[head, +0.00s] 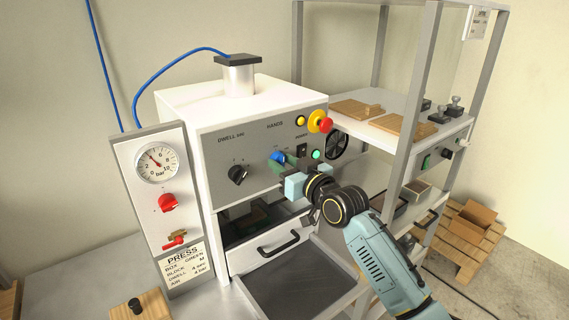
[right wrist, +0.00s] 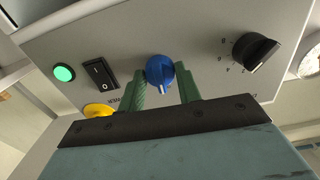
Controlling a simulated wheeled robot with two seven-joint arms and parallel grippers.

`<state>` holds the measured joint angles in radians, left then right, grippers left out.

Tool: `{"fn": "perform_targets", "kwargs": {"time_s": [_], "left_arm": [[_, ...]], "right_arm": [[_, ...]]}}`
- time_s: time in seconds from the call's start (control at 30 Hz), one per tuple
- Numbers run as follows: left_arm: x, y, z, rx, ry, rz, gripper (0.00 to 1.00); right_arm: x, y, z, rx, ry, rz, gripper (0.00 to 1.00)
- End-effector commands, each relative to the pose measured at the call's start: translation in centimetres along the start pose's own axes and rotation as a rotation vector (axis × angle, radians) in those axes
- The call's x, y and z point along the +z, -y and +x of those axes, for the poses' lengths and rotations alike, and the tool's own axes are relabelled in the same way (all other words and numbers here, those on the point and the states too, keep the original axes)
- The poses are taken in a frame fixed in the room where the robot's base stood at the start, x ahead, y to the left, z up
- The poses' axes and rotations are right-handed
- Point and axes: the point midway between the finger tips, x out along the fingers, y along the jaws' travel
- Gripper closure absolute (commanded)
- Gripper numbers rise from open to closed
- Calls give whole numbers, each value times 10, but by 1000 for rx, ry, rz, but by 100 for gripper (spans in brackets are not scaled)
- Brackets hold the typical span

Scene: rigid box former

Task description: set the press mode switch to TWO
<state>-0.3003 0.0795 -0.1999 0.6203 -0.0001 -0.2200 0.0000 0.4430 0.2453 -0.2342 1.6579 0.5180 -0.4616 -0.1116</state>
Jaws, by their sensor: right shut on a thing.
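The press mode switch is a blue knob (head: 277,157) on the grey press panel under the word HANDS, partly hidden by my gripper in the head view. In the right wrist view the blue knob (right wrist: 160,72) sits between the two green fingers of my right gripper (right wrist: 164,90), which is shut on it. A pale mark on the knob points down in that view; I cannot read which position it marks. In the head view my right gripper (head: 280,165) reaches the panel from the lower right. My left gripper is not in view.
Near the knob are a black rocker switch (right wrist: 99,72), a green lamp (right wrist: 64,73), a yellow button (head: 300,121), a red mushroom button (head: 318,120) and the black dwell knob (head: 237,174). A drawer handle (head: 280,243) is below. A shelf rack stands right.

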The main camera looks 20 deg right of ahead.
Motion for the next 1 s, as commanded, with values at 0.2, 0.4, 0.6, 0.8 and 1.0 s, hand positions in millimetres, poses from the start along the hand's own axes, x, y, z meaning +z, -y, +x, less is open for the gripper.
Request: {"fn": "perform_targets", "kwargs": {"time_s": [0.2, 0.4, 0.6, 0.8, 1.0], "left_arm": [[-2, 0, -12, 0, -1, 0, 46], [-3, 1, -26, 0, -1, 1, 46], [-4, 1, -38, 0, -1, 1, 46], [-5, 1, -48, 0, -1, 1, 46], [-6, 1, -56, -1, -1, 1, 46]], "right_arm": [[-1, 0, 0, 1, 3, 116, 89], [-2, 0, 0, 1, 2, 286, 89], [-2, 0, 0, 2, 1, 478, 89], [-2, 0, 0, 1, 1, 663, 89], [-1, 0, 0, 2, 0, 821, 89]]}}
